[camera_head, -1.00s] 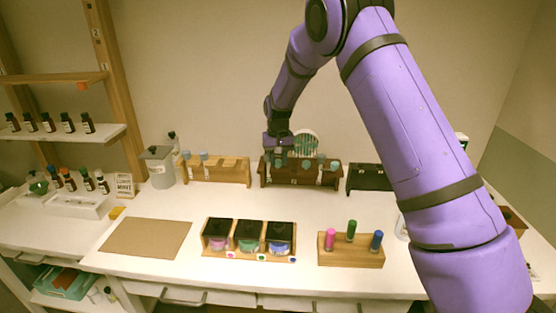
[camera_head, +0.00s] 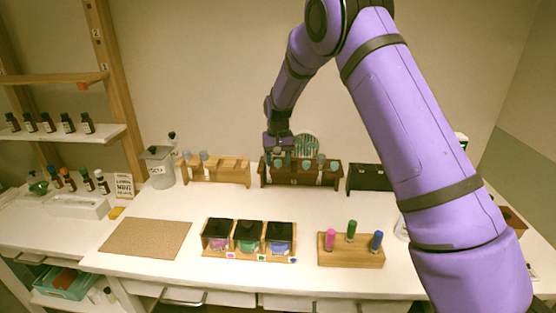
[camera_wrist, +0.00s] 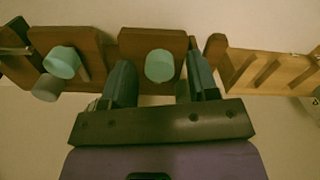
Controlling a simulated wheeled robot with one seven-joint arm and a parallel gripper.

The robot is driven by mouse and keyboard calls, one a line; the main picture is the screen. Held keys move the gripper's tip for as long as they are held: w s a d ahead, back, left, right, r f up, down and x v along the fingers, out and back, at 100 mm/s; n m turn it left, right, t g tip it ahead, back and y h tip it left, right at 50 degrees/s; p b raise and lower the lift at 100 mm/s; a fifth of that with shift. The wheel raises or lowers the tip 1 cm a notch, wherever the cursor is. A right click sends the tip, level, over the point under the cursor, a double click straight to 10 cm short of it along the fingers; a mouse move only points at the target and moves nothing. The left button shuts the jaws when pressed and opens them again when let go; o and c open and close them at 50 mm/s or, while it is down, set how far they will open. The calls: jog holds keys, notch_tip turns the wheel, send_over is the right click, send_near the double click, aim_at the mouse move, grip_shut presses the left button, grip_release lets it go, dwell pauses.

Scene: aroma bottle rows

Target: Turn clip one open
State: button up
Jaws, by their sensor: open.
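A dark brown wooden rack (camera_head: 300,181) with several pale blue-green round caps stands at the back middle of the table. My gripper (camera_head: 279,156) is over its left end in the head view. In the wrist view my gripper (camera_wrist: 160,76) is open, with one dark finger on each side of a pale teal cap (camera_wrist: 159,65) in front of a brown upright plate (camera_wrist: 140,44). Whether the fingers touch anything is unclear. Another teal cap (camera_wrist: 62,62) and a grey cap (camera_wrist: 45,88) are further left. No clip can be singled out clearly.
A lighter wooden rack (camera_head: 232,181) stands just left of the dark one, and a black rack (camera_head: 367,179) to its right. A three-jar holder (camera_head: 212,251), a peg block (camera_head: 350,258) and a brown mat (camera_head: 146,238) lie nearer. The middle of the table is clear.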

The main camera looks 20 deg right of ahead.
aim_at(278, 160)
notch_tip(278, 160, up, 11)
dwell(0.5)
jog(key=s+d+r+t, duration=0.1)
jog(key=s+d+r, duration=0.1)
jog(key=s+r, duration=0.7)
jog(key=s+d+r+t, duration=0.2)
jog(key=s+r, duration=0.5)
jog(key=s, duration=0.5)
jog(key=s+d+f+n+t, duration=0.1)
jog(key=s+d+t, duration=0.1)
jog(key=s, duration=2.3)
jog(key=shift+d, duration=0.15)
